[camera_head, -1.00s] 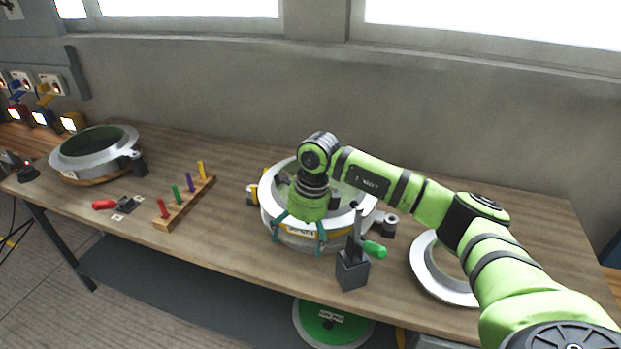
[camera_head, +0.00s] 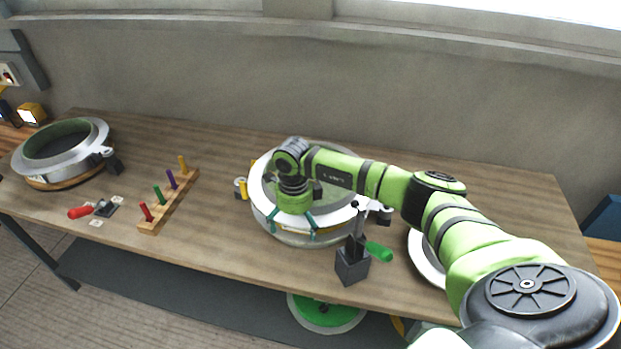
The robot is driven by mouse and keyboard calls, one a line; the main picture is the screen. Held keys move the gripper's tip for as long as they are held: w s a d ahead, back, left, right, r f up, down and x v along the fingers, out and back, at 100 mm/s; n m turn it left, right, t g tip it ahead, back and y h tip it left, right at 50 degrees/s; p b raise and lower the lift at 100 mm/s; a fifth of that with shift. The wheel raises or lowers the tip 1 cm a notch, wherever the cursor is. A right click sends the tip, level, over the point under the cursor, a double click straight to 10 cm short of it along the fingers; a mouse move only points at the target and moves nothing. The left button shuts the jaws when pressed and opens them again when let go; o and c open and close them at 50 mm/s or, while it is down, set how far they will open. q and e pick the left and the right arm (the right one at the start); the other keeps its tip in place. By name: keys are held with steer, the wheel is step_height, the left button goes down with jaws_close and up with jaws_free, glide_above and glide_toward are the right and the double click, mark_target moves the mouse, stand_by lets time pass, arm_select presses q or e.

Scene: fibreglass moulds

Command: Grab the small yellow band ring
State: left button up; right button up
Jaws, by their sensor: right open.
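A round grey-white mould ring (camera_head: 262,205) sits near the middle of the table, with a thin yellow band showing low on its front wall. My right gripper (camera_head: 293,231) points down at its near side. Its two teal fingers are spread apart at the front rim, and I cannot tell whether they touch it. My right wrist and arm hide part of the ring's middle and far side. My left gripper is not in view.
A pale flat ring (camera_head: 424,262) lies partly behind my right arm. A peg rack (camera_head: 166,208), a red-handled clamp (camera_head: 80,212) and another mould (camera_head: 33,170) are at left.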

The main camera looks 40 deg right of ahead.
steer(key=c, duration=1.8)
steer(key=shift+o, duration=0.2)
steer(key=shift+w+r, duration=0.15)
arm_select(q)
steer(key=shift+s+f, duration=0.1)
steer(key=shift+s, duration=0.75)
arm_select(e)
steer(key=shift+d, duration=0.1)
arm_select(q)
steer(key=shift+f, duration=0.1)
arm_select(e)
steer(key=shift+r, duration=0.1)
